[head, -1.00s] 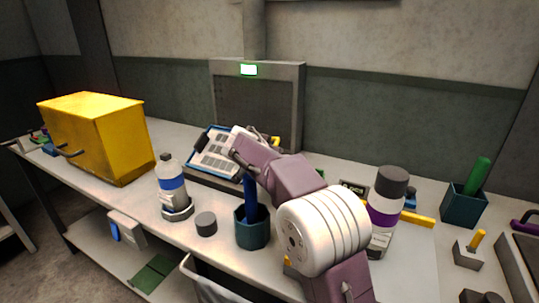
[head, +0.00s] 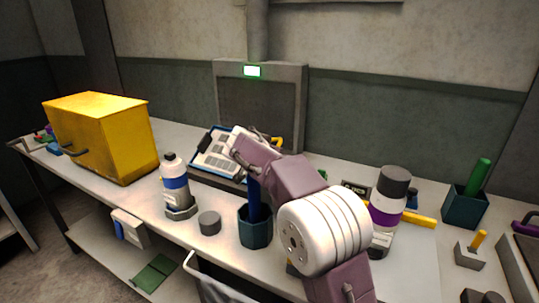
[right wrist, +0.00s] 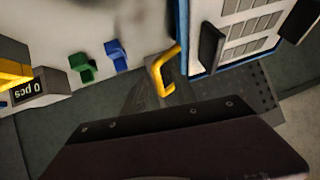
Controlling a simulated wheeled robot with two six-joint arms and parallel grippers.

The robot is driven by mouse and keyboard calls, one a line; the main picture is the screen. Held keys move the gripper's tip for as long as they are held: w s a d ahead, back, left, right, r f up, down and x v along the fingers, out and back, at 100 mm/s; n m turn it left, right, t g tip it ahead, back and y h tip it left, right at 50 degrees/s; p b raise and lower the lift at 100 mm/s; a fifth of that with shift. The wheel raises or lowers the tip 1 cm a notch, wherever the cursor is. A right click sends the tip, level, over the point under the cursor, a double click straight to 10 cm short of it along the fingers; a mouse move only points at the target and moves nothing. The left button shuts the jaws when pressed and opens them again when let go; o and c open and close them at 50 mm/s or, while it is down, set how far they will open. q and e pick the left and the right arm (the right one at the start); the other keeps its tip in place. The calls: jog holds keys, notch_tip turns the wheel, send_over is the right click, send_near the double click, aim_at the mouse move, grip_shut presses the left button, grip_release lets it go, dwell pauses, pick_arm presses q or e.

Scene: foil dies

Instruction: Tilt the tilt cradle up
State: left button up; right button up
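The tilt cradle (head: 214,153) is a blue-edged panel with pale rectangular pieces on its face. It leans at a slant at the back of the bench, and part of it also shows at the upper right of the right wrist view (right wrist: 184,50). A yellow handle (right wrist: 163,76) stands beside the cradle's edge, in front of my gripper body. My right gripper (head: 262,137) is at the right side of the cradle and hides part of it. Its fingers are dark and blurred near the handle, so I cannot tell whether they touch or grip it. My left gripper is out of view.
A yellow box (head: 98,140) stands at left. A bottle (head: 174,182), a grey cylinder (head: 209,223) and a teal cup (head: 254,232) are in front of the cradle. A purple-banded bottle (head: 387,212) stands right of my arm. A grey framed panel (head: 290,105) rises behind.

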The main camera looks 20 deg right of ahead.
jog(key=v, duration=0.9)
jog(key=shift+c, duration=0.3)
